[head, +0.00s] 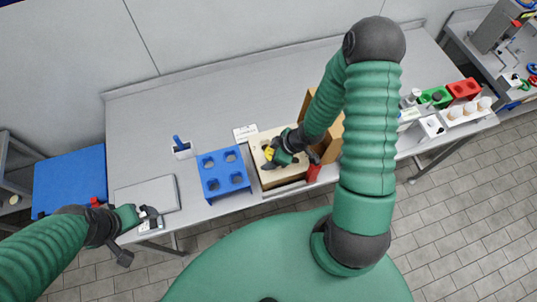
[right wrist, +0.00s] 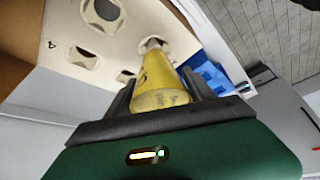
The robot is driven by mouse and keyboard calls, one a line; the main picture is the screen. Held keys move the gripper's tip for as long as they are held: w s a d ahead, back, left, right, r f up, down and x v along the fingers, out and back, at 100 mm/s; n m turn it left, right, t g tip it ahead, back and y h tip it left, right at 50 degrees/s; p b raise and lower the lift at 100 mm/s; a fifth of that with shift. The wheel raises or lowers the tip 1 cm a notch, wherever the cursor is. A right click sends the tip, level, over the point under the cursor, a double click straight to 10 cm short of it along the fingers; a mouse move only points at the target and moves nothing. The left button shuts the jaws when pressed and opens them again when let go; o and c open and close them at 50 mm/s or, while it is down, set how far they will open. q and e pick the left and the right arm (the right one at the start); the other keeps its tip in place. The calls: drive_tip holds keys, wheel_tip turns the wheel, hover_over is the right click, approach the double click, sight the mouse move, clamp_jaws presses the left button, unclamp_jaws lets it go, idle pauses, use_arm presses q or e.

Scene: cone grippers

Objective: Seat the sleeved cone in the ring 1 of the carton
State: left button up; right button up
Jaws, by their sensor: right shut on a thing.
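The sleeved cone (right wrist: 160,82) is yellow and lies between the fingers of my right gripper (right wrist: 158,98) in the right wrist view. Its narrow end points at a round opening in the carton's pale top panel (right wrist: 65,95); I cannot tell whether it is inside the opening. Other openings show beside it, with small printed marks I cannot read surely. In the head view my right gripper (head: 272,156) is over the open-flapped carton (head: 284,187), with a yellow bit of the cone (head: 268,152) showing. My left gripper (head: 148,213) is at the table's front left, its jaws unclear.
A blue block with holes (head: 224,187) stands left of the carton. A red object (head: 313,173) is by the carton's right. Racks crowd the right end.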

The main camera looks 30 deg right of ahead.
drive_tip(key=shift+d, duration=0.15)
drive_tip(key=shift+w+d, duration=0.1)
drive_tip(key=shift+d, duration=0.05)
drive_tip(key=shift+w+f, duration=0.1)
drive_tip(key=shift+w+a+f, duration=0.1)
drive_tip(key=shift+a+f, duration=0.05)
drive_tip(key=shift+a, duration=0.3)
drive_tip(key=shift+a+f+b, duration=0.2)
drive_tip(key=shift+a+b, duration=0.15)
drive_tip(key=shift+b, duration=0.1)
drive_tip(key=shift+d+f+b, duration=0.45)
drive_tip(key=shift+f+b, duration=0.05)
drive_tip(key=shift+f, duration=0.15)
drive_tip(key=shift+a+f, duration=0.15)
drive_tip(key=shift+a, duration=0.05)
drive_tip(key=o, duration=1.3)
drive_tip(key=shift+a, duration=0.1)
drive_tip(key=o, duration=0.5)
drive_tip(key=shift+a, duration=0.2)
use_arm(q)
drive_tip(key=shift+x, duration=1.15)
drive_tip(key=shift+s+a, duration=0.1)
use_arm(e)
drive_tip(key=shift+d, duration=0.1)
